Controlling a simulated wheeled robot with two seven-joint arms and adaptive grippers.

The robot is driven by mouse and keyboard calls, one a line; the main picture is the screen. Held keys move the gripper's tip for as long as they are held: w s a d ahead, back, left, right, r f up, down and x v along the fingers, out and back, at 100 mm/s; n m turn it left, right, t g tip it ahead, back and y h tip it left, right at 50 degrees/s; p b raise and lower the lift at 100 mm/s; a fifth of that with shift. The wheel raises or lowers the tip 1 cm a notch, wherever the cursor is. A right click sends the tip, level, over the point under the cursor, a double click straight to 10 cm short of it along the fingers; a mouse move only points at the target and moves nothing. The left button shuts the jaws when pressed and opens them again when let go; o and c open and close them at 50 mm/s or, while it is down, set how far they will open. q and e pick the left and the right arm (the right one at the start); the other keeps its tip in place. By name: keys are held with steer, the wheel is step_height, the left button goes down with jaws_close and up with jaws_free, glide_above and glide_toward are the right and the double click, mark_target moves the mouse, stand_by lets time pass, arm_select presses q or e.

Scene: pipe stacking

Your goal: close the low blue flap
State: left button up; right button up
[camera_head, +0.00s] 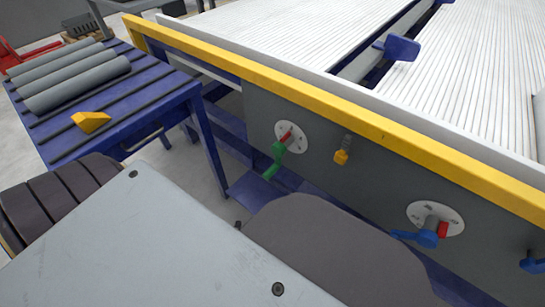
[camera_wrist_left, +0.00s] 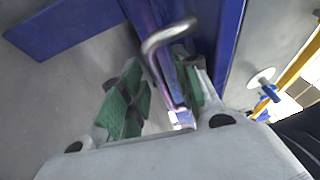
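My left gripper (camera_wrist_left: 158,80) shows in the left wrist view with its green-padded fingers apart. A bent grey metal handle (camera_wrist_left: 152,42) reaches into the space between the fingers, closer to the right finger; I cannot tell whether they touch. Blue surfaces (camera_wrist_left: 140,12) lie behind the handle. A flat blue panel (camera_wrist_left: 65,26) is at the upper left of that view. I cannot tell which blue part is the flap. In the head view, low blue metalwork (camera_head: 255,190) shows under the machine. Neither gripper shows in the head view.
A blue table (camera_head: 150,90) at the left holds grey pipes (camera_head: 80,80) and a yellow block (camera_head: 91,121).

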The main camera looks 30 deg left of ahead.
arm_select(q)
steer(key=shift+w+d, duration=0.2)
steer(key=shift+w, duration=0.15)
jaws_close()
